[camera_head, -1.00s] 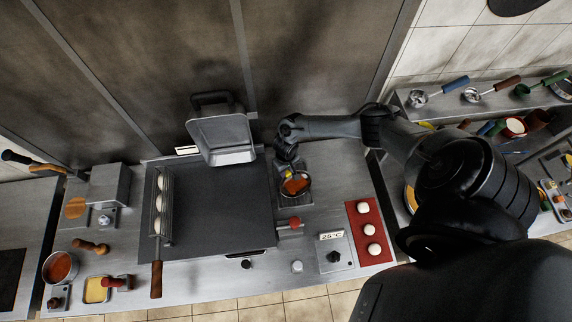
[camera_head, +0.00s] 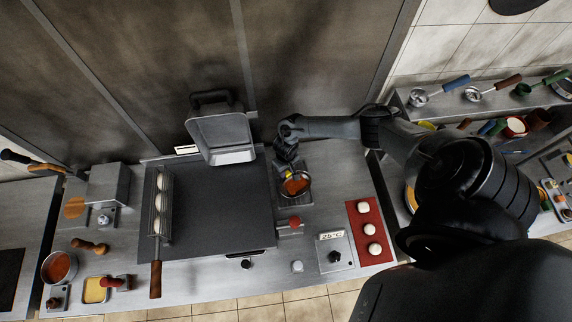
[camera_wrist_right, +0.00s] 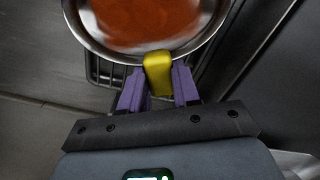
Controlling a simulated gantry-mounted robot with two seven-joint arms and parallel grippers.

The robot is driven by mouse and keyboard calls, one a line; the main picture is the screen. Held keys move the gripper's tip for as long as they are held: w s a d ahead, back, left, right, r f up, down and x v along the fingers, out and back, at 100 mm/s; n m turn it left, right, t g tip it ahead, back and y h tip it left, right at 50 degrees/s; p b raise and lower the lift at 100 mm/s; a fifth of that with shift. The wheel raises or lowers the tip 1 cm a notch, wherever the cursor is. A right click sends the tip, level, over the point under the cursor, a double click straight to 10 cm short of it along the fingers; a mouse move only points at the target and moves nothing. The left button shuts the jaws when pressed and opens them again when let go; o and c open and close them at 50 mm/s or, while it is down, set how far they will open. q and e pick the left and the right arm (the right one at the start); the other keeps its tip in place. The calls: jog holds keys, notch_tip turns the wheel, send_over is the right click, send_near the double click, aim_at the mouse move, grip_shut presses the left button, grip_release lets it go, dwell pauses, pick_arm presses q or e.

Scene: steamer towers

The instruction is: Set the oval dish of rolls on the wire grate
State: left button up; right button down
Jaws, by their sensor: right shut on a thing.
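My right gripper (camera_head: 289,170) is shut on the yellow handle (camera_wrist_right: 158,74) of a round metal pan (camera_head: 308,190) filled with orange-red sauce. In the right wrist view the pan (camera_wrist_right: 78,34) lies just beyond the purple fingertips (camera_wrist_right: 158,92), with the handle between them. A dark wire grate (camera_wrist_right: 104,72) shows under the pan's near edge; I cannot tell whether the pan touches it. No oval dish of rolls can be made out clearly. A long wire holder (camera_head: 169,226) with several white rolls lies on the left of the dark griddle. My left gripper is not in view.
The dark griddle plate (camera_head: 220,208) is mostly bare, with a raised lid (camera_head: 222,135) behind it. A red mat (camera_head: 361,212) with white dough balls lies to the right. A red-knobbed thing (camera_head: 294,222) and a control box (camera_head: 335,252) stand in front of the pan.

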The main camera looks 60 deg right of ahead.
jog(key=shift+f, duration=0.1)
jog(key=c, duration=0.7)
grip_release()
jog(key=shift+c, duration=0.2)
notch_tip(320, 180, up, 11)
jog(key=p, duration=0.1)
jog(key=shift+f, duration=0.1)
